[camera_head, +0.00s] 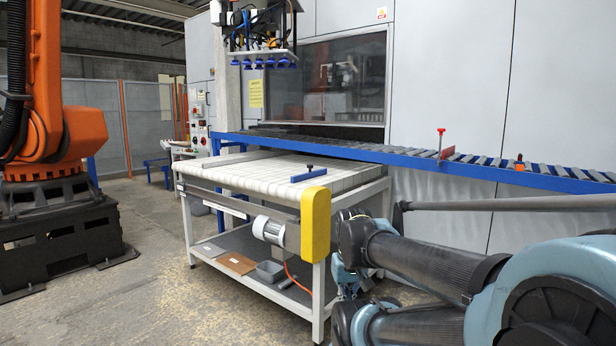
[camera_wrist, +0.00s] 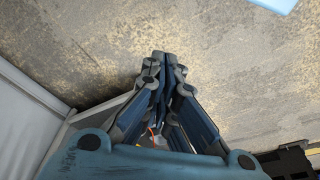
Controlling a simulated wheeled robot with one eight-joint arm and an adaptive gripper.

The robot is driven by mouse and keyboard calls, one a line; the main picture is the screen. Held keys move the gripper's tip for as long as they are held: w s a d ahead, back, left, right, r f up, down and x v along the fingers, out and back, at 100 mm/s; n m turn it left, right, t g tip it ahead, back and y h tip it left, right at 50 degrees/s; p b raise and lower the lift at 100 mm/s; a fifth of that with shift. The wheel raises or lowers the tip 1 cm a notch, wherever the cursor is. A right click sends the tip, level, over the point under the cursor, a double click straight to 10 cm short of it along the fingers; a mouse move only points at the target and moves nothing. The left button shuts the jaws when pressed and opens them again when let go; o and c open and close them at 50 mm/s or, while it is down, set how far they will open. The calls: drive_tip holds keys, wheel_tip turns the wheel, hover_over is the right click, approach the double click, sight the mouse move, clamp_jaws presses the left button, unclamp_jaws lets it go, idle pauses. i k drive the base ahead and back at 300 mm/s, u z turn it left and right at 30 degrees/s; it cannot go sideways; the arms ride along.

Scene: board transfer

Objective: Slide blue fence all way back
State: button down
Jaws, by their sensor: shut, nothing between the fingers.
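The blue fence (camera_head: 315,174) is a short blue bar with a dark upright knob on it. It lies on the white slatted belt table (camera_head: 240,176), near the right end, beside the yellow end cover. My gripper shows in the wrist view (camera_wrist: 162,62), its fingers together and empty, with the concrete floor behind it. In the head view my arm fills the lower right, and the fingertips cannot be made out there. My gripper is apart from the fence, which I cannot identify in the wrist view.
A blue roller conveyor (camera_head: 400,159) runs behind the table, with a red upright stop (camera_head: 440,143) and an orange piece (camera_head: 519,162) on it. A yellow cover (camera_head: 316,222) and a motor (camera_head: 269,230) stick out at the table's front. An orange robot (camera_head: 55,110) stands left.

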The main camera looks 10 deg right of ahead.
sight(311, 175)
drive_tip(key=z, duration=1.95)
drive_tip(key=k, duration=0.85)
drive_tip(key=u, duration=1.7)
drive_tip(key=i, duration=1)
drive_tip(key=z, duration=0.05)
